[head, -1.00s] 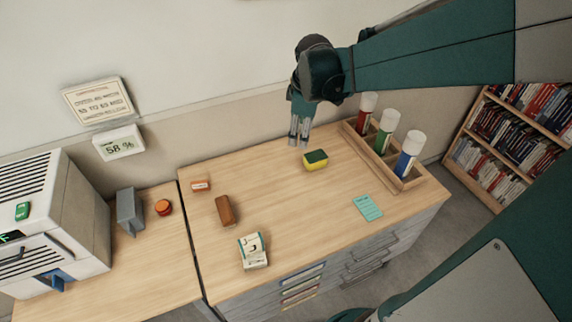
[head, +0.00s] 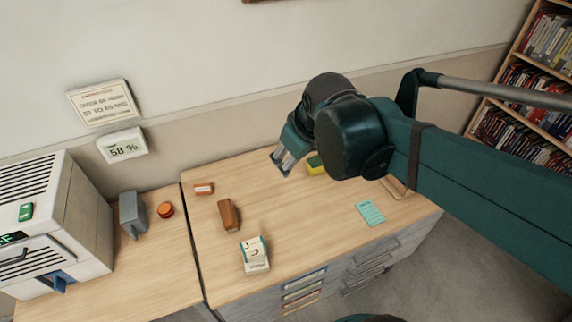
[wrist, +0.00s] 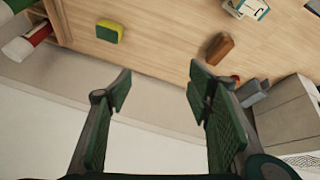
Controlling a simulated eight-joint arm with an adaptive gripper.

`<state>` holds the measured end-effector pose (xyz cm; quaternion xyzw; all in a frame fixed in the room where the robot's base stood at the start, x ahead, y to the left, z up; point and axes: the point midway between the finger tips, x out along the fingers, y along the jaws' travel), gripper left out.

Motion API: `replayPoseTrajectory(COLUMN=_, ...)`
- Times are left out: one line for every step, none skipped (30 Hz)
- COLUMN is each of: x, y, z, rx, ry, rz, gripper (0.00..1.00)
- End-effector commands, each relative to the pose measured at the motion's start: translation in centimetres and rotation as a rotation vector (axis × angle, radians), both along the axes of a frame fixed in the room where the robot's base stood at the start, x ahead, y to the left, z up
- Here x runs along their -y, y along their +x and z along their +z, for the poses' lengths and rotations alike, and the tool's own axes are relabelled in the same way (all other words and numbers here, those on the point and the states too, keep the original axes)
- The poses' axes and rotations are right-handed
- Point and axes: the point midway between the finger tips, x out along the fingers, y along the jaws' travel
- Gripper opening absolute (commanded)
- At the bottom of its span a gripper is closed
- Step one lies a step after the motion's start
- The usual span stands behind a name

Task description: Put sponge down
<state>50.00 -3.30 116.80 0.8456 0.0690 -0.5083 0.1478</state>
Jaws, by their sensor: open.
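The sponge (head: 314,168), yellow with a green top, sits on the wooden desk top. In the head view my arm hides part of it. The whole sponge (wrist: 110,31) shows in the wrist view, beyond my fingers and left of centre. My gripper (head: 282,160) is open and empty, above the back part of the desk and left of the sponge in the head view. Its two fingers (wrist: 160,85) stand wide apart in the wrist view, with nothing between them and not touching the sponge.
On the desk (head: 310,230) are a brown block (head: 229,215), a small orange-brown box (head: 203,189), a white calendar-like block (head: 254,254) and a teal card (head: 370,212). A rack of tubes (wrist: 56,20) is mostly hidden by my arm in the head view. The desk's middle is clear.

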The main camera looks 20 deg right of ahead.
Motion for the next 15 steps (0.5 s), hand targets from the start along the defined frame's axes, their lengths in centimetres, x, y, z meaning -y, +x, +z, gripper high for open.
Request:
replayPoseTrajectory(x=-0.4, y=-0.8, z=0.0, rx=0.014, ry=0.015, rz=-0.022, gripper=0.51)
replayPoseTrajectory(x=-0.6, y=-1.2, z=0.0, rx=0.022, ry=0.026, rz=-0.038, gripper=0.51)
replayPoseTrajectory(x=-0.9, y=-1.7, z=0.0, rx=0.031, ry=0.041, rz=-0.058, gripper=0.51)
replayPoseTrajectory(x=-1.1, y=-2.1, z=0.0, rx=0.040, ry=0.051, rz=-0.072, gripper=0.51)
replayPoseTrajectory(x=-1.3, y=-2.4, z=0.0, rx=0.048, ry=0.062, rz=-0.089, gripper=0.51)
replayPoseTrajectory(x=-1.6, y=-2.9, z=0.0, rx=0.058, ry=0.078, rz=-0.108, gripper=0.51)
replayPoseTrajectory(x=-1.8, y=-3.3, z=0.0, rx=0.065, ry=0.089, rz=-0.125, gripper=0.51)
replayPoseTrajectory(x=-1.9, y=-3.6, z=0.0, rx=0.072, ry=0.100, rz=-0.138, gripper=0.51)
replayPoseTrajectory(x=-2.2, y=-4.0, z=-0.1, rx=0.082, ry=0.115, rz=-0.157, gripper=0.51)
replayPoseTrajectory(x=-2.4, y=-4.3, z=-0.1, rx=0.089, ry=0.125, rz=-0.170, gripper=0.51)
replayPoseTrajectory(x=-2.5, y=-4.7, z=-0.2, rx=0.095, ry=0.135, rz=-0.183, gripper=0.51)
replayPoseTrajectory(x=-2.7, y=-5.0, z=-0.2, rx=0.101, ry=0.148, rz=-0.197, gripper=0.51)
replayPoseTrajectory(x=-2.8, y=-5.2, z=-0.2, rx=0.107, ry=0.157, rz=-0.208, gripper=0.51)
replayPoseTrajectory(x=-2.9, y=-5.4, z=-0.3, rx=0.112, ry=0.165, rz=-0.217, gripper=0.51)
replayPoseTrajectory(x=-3.0, y=-5.6, z=-0.3, rx=0.118, ry=0.174, rz=-0.229, gripper=0.51)
